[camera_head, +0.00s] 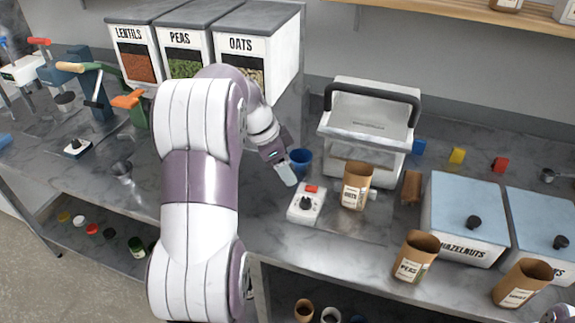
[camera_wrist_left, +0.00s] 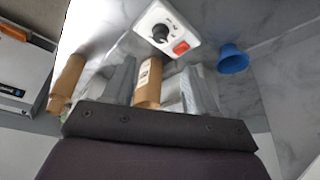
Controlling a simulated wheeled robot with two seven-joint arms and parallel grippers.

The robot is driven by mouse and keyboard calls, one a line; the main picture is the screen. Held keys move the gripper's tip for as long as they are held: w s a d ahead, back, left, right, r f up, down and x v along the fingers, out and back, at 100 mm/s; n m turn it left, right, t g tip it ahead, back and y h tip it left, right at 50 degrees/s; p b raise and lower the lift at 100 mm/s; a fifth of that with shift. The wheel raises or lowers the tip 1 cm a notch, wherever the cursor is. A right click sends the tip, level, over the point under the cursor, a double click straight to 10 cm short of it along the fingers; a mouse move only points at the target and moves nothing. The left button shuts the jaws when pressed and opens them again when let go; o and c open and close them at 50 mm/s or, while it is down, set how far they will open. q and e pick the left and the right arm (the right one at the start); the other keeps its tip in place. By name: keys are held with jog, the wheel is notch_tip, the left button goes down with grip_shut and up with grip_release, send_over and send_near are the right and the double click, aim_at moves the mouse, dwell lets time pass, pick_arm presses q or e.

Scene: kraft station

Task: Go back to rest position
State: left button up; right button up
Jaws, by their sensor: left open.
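My left arm reaches in from the left over the counter. Its gripper (camera_head: 287,172) is open and empty, beside a blue cup (camera_head: 301,160) and above and left of a white switch box (camera_head: 306,205) with a black knob and red button. In the left wrist view the open fingers (camera_wrist_left: 158,88) stand apart, with a brown paper bag (camera_wrist_left: 149,82) showing between them in the background. The same view shows the switch box (camera_wrist_left: 165,31) and the blue cup (camera_wrist_left: 232,59) beyond the fingers. My right gripper does not show.
An open paper bag (camera_head: 356,187) stands before a white machine with a black handle (camera_head: 370,118). Lentils, peas and oats bins (camera_head: 270,45) stand at the back. More bags (camera_head: 415,257) and a hazelnuts box (camera_head: 465,215) are at right. Hand-cranked tools (camera_head: 95,90) stand left.

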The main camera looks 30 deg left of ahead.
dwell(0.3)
pick_arm(q)
jog(key=s+d+f+n+g+y, duration=0.1)
jog(key=s+d+f+n+y, duration=0.15)
jog(key=s+f+n, duration=0.55)
jog(key=s+d, duration=0.8)
jog(key=d, duration=0.5)
jog(key=shift+s+r+n+g, duration=0.25)
jog(key=shift+r+n+g, duration=0.05)
jog(key=shift+r+g, duration=0.1)
jog(key=shift+s+d+y, duration=0.1)
jog(key=shift+d+y, duration=0.05)
jog(key=shift+y, duration=0.1)
